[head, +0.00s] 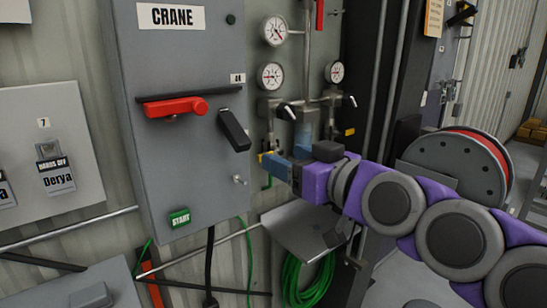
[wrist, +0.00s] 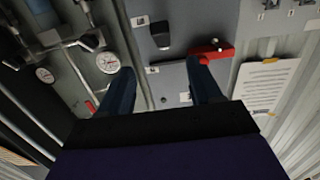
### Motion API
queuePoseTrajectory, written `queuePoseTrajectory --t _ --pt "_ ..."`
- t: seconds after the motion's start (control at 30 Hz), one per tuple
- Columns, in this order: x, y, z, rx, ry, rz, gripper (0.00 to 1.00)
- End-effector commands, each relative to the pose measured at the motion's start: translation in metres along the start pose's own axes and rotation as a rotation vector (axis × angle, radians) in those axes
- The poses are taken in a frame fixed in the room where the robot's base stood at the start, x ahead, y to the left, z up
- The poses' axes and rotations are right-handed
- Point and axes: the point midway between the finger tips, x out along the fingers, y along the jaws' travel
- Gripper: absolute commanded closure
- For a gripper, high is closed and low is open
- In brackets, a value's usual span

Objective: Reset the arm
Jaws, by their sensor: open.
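My gripper (head: 287,152) is open and empty, at the end of my purple and grey arm, which reaches in from the right in the head view. Its two blue fingers stand apart in the wrist view (wrist: 165,88). It is in front of the wall between the grey CRANE panel (head: 180,75) and the gauge piping (head: 310,102). The panel's red handle (head: 175,107) lies roughly level, and a black handle (head: 234,130) is tilted beside it. In the wrist view the red handle (wrist: 212,53) shows beyond the right finger.
A hose reel (head: 455,165) is at the right. A lockout board (head: 48,150) hangs at the left.

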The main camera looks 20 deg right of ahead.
Motion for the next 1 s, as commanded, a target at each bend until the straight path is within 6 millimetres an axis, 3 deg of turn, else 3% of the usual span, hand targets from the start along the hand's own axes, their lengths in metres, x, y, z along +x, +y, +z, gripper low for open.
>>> queuePoseTrajectory --t 0.17,0.27,0.37,0.47,0.57,0.73,0.9,1.0 --pt "0.001 -0.003 0.004 0.0 -0.016 -0.006 0.36" --pt "0.007 -0.019 0.025 -0.001 -0.094 -0.031 0.36" --pt "0.01 -0.046 0.069 0.006 -0.257 -0.068 0.36" --pt "0.004 -0.075 0.13 0.022 -0.483 -0.096 0.36" --pt "-0.018 -0.098 0.194 0.05 -0.728 -0.098 0.36" --pt "-0.083 -0.118 0.287 0.118 -1.139 -0.025 0.36" --pt "-0.156 -0.126 0.339 0.201 -1.466 0.105 0.36" --pt "-0.186 -0.128 0.353 0.24 -1.584 0.17 0.36"
